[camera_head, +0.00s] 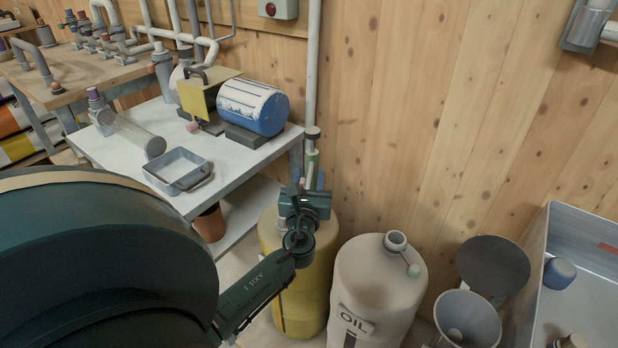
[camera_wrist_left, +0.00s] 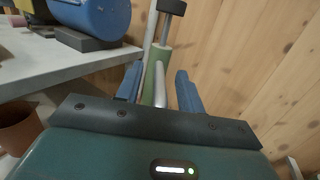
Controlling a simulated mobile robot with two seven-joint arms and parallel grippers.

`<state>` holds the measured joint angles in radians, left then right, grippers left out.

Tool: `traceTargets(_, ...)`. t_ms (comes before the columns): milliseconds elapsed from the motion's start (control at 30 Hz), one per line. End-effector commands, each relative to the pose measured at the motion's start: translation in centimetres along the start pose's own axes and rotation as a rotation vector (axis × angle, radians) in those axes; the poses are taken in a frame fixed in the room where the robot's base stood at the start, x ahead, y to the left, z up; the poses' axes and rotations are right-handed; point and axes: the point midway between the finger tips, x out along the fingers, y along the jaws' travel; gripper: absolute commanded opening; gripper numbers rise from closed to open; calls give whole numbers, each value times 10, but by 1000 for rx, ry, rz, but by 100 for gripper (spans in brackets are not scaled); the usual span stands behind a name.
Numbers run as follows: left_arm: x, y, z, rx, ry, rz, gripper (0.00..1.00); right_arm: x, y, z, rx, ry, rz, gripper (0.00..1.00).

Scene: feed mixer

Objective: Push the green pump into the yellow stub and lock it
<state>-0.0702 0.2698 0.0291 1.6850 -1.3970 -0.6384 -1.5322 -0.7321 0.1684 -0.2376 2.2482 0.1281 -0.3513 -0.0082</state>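The green pump (camera_head: 312,157) stands upright by the wooden wall, above the yellow container, with a grey knob on top. It also shows in the left wrist view (camera_wrist_left: 159,58), with a silver tube along its near side. My left gripper (camera_head: 311,184) is at the pump's lower part, over the yellow container (camera_head: 305,303). Its blue fingers (camera_wrist_left: 159,90) stand apart on either side of the pump and tube, with a gap on the right side. The yellow stub and the pump's lower end are hidden behind the gripper. My right gripper is not in view.
A white table (camera_head: 228,158) with a blue tank (camera_head: 253,107) and a grey tray (camera_head: 178,170) is at left. A beige OIL can (camera_head: 378,285) stands close right of the yellow container. A grey funnel (camera_head: 466,318) and a large bin (camera_head: 590,245) are further right.

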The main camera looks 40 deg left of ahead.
Motion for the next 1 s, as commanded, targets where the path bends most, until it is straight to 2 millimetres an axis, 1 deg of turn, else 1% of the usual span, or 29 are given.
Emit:
traceTargets(167, 0, 0, 1, -1, -2, 0, 38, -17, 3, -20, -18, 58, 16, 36)
traceTargets(200, 0, 0, 1, -1, -2, 0, 38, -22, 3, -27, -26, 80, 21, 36)
traceTargets(300, -30, 0, 0, 0, 2, -2, 38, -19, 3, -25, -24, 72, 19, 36)
traceTargets(400, -55, 0, -1, 0, 2, -1, 38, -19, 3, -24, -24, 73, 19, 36)
traceTargets(600, -99, 0, 0, 0, 0, -1, 38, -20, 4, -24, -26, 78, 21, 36)
traceTargets(700, -115, 0, 0, 0, 0, 0, 38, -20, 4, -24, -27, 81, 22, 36)
traceTargets(800, -125, 0, 0, -1, -1, 0, 38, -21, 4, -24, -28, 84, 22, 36)
traceTargets(1000, -132, 0, 1, -1, -3, 0, 38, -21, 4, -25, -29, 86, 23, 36)
